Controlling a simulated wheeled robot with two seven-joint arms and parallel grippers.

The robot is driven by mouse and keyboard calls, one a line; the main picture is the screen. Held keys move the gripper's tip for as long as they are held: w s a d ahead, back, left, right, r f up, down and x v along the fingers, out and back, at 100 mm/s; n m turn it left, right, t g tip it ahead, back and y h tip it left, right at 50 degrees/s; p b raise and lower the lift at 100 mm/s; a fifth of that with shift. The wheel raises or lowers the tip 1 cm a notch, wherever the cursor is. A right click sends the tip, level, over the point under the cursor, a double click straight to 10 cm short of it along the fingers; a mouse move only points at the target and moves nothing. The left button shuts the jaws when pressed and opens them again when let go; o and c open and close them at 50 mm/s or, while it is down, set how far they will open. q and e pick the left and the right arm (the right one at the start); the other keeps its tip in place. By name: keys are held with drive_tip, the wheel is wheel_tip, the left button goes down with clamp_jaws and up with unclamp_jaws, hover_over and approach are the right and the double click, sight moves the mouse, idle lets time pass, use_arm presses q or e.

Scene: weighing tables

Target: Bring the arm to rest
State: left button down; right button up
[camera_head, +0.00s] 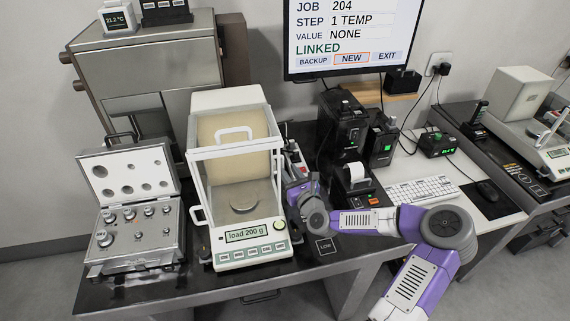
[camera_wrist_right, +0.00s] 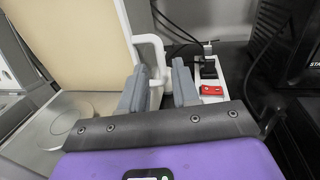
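My right arm reaches in from the right in the head view, and its gripper (camera_head: 294,174) is beside the right wall of the balance (camera_head: 250,256). In the right wrist view the two grey fingers of the gripper (camera_wrist_right: 162,86) stand apart. A white handle (camera_wrist_right: 150,41) of the balance's side door shows just beyond and between them; I cannot tell whether they touch it. The balance display reads "load 200 g", and its round pan (camera_head: 243,202) looks empty. My left gripper is not in view.
An open weight case (camera_head: 135,258) with several weights stands left of the balance. Black devices and a small printer (camera_head: 360,190) stand close right of my gripper. A keyboard (camera_head: 420,190) lies farther right. The monitor (camera_head: 350,35) shows "1 TEMP" and "NONE".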

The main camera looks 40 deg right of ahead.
drive_tip(key=shift+s+a, duration=0.2)
drive_tip(key=shift+s, duration=0.7)
